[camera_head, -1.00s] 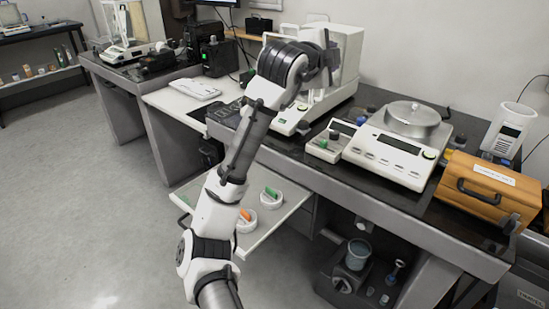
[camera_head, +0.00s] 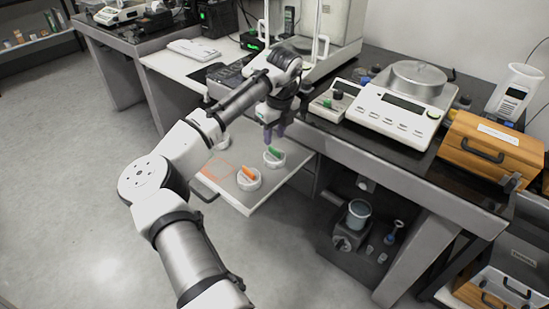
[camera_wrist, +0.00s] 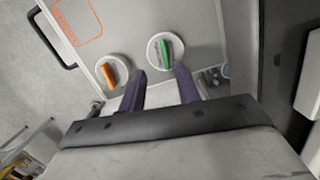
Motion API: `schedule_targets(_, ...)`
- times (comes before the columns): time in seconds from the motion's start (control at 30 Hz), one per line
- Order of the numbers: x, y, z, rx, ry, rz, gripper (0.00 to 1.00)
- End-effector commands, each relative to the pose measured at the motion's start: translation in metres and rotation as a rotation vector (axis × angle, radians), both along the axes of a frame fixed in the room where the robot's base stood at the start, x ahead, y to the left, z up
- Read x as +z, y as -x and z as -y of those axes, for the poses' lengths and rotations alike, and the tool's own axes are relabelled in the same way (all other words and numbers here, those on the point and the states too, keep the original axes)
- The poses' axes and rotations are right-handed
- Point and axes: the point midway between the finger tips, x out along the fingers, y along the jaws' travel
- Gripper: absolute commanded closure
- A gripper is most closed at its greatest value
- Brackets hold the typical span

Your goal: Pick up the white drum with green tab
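The white drum with the green tab (camera_head: 274,157) sits on a pulled-out white shelf (camera_head: 243,204), nearest the desk. It also shows in the wrist view (camera_wrist: 153,52), upper middle, just beyond my fingertips. A white drum with an orange tab (camera_head: 249,180) stands beside it on the shelf, and shows left of it in the wrist view (camera_wrist: 101,72). My gripper (camera_head: 274,133) points down above the shelf, close to the green-tab drum. In the wrist view its two dark fingers (camera_wrist: 158,74) are apart with nothing between them.
An orange outline (camera_head: 218,170) marks the shelf's left part. The dark desk edge lies right of my gripper, with a balance (camera_head: 397,112) and a wooden box (camera_head: 490,152) on top.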

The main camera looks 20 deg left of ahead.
Motion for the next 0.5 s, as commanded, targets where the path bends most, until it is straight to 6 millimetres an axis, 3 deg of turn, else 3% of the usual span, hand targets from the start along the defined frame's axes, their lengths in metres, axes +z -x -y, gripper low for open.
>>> schedule_targets(0.17,-0.011,-0.002,-0.001,0.000,-0.001,0.000,0.67)
schedule_targets(0.5,-0.055,-0.010,-0.002,0.000,0.000,0.001,0.67)
